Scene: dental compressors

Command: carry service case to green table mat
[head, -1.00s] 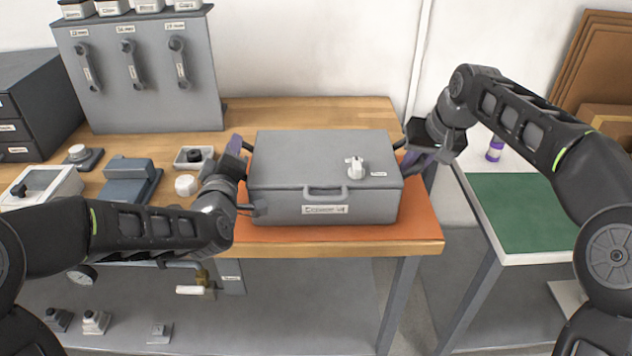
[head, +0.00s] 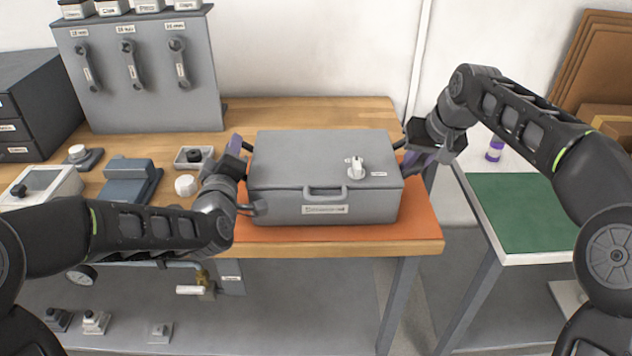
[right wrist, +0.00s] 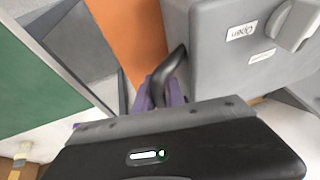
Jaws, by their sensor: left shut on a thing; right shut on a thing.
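The grey service case (head: 325,165) sits on the orange mat (head: 412,225) on the wooden bench, with a front handle, a label and a white knob on its lid. My left gripper (head: 243,178) is shut on a handle at the case's left side. My right gripper (head: 406,152) is shut on the handle at its right side. In the right wrist view, my purple right fingers (right wrist: 162,92) close around the black side handle (right wrist: 172,65), beside the case wall (right wrist: 215,75). The green table mat (head: 525,212) lies on a separate white table at the right.
A gap of floor (head: 450,270) separates the bench from the white table. A purple-capped bottle (head: 494,152) stands behind the green mat, whose visible surface is clear. A blue-grey device (head: 130,182) and small parts lie left of the case.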

